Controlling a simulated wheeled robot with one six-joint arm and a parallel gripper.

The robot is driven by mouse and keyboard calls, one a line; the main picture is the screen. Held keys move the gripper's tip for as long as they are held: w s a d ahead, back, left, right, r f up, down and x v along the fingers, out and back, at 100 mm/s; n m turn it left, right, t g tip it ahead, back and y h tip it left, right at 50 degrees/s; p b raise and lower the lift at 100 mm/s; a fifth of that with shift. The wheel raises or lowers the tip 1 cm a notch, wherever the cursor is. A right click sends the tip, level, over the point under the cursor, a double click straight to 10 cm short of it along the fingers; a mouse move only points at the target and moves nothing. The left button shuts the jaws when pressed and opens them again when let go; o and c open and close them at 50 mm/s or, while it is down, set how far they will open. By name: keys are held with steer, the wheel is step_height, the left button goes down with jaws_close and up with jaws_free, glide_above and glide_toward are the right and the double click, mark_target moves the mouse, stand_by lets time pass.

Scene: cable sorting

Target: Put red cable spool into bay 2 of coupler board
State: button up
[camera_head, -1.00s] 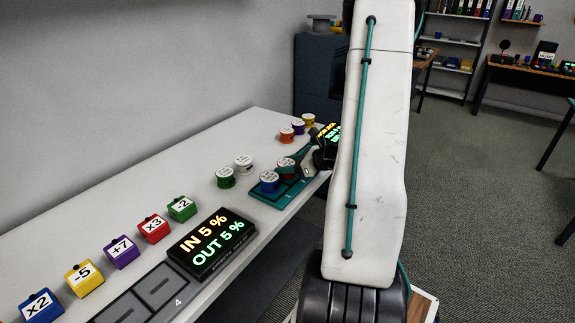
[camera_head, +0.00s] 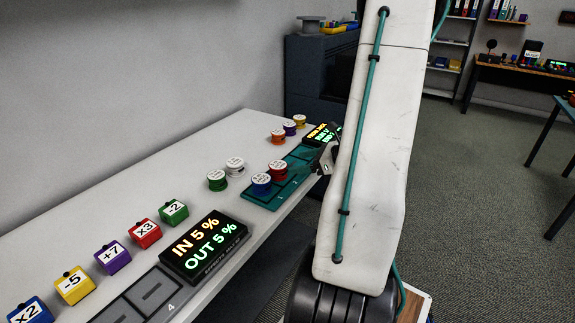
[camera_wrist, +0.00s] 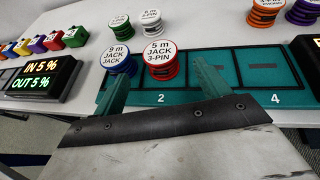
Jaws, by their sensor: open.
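The red cable spool (camera_head: 278,170), with a white top reading 5 m JACK 3-PIN, stands upright on the teal coupler board (camera_head: 250,197). In the wrist view the red spool (camera_wrist: 161,68) stands behind the label 2, in bay 2. The blue spool (camera_wrist: 119,62) is just left of it, at the board's left end. My gripper (camera_wrist: 160,86) is open and empty. Its two teal fingers are spread, with tips short of the red spool and apart from it. In the head view my gripper (camera_head: 318,162) is right of the spool, partly hidden by my arm.
Green (camera_head: 217,180) and white (camera_head: 235,167) spools stand behind the board; orange (camera_head: 278,137), purple and yellow ones stand farther back. A lit display (camera_head: 205,245) and several coloured number blocks are at the left. The board's bays right of the red spool look empty.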

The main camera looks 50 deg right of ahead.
steer(key=a+r+n+g+y, duration=0.1)
steer(key=a+r+n+g, duration=0.3)
steer(key=a, duration=0.4)
steer(key=w+a+r+n+g+y, duration=0.1)
steer(key=a+r+n+g+y, duration=0.15)
steer(key=a+n, duration=0.45)
steer(key=a+r+n+g+y, duration=0.15)
steer(key=a+r+n, duration=0.25)
steer(key=a, duration=0.5)
steer(key=s+a+r+n+g+h, duration=0.3)
steer(key=s+a+r+n+h, duration=0.2)
steer(key=s+a+n+h, duration=0.3)
steer(key=shift+s+a+r+n+g+h, duration=0.3)
steer(key=shift+s+a+n, duration=2.15)
steer(key=shift+n, duration=2.45)
steer(key=shift+d+f, duration=0.1)
